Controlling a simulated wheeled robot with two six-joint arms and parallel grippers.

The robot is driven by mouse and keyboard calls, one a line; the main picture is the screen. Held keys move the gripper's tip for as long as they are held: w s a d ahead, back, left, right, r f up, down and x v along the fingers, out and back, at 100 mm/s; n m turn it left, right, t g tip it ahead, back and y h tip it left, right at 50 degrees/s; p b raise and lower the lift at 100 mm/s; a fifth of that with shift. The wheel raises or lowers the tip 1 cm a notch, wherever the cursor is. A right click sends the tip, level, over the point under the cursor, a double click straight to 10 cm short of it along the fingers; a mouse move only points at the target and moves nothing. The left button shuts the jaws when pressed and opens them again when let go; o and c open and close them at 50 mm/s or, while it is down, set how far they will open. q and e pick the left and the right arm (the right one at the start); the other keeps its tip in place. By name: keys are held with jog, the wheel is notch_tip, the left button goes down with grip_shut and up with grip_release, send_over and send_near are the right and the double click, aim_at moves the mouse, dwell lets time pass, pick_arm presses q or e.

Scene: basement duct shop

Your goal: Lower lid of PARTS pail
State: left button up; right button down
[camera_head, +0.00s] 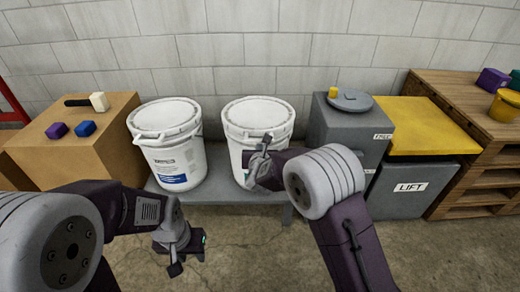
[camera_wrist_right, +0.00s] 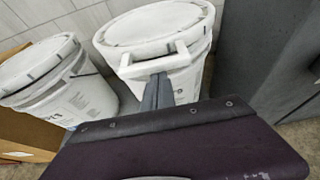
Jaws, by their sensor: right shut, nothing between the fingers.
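Two white pails stand side by side on a low grey bench, the left pail (camera_head: 178,160) and the right pail (camera_head: 238,150). Each has a white lid, left (camera_head: 163,115) and right (camera_head: 258,112), lying on its top. The left pail has a printed label, too small to read; the right pail's front is partly hidden by my arm. My right gripper (camera_head: 262,148) is shut and empty at the right pail's front rim. In the right wrist view its fingers (camera_wrist_right: 157,88) reach the white bar (camera_wrist_right: 153,55) on the lid's front edge. My left gripper (camera_head: 188,252) hangs low before the bench, its jaws unclear.
A wooden box (camera_head: 75,150) at left carries a mallet (camera_head: 97,101) and purple and blue blocks. A grey bin (camera_head: 343,130) with a round lid stands close right of the pails. Beyond are a yellow-topped LIFT bin (camera_head: 410,187) and wooden shelving (camera_head: 480,190).

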jog(key=w+r+g+p, duration=0.1)
jog(key=w+r+p, duration=0.1)
jog(key=r+p, duration=0.7)
jog(key=w+r+g+p, duration=0.1)
jog(key=w+r+p, duration=0.2)
jog(key=r+p, duration=0.6)
jog(key=p, duration=0.8)
jog(key=shift+w+r+g+p, duration=0.15)
jog(key=shift+g+p, duration=0.2)
jog(key=shift+g, duration=0.05)
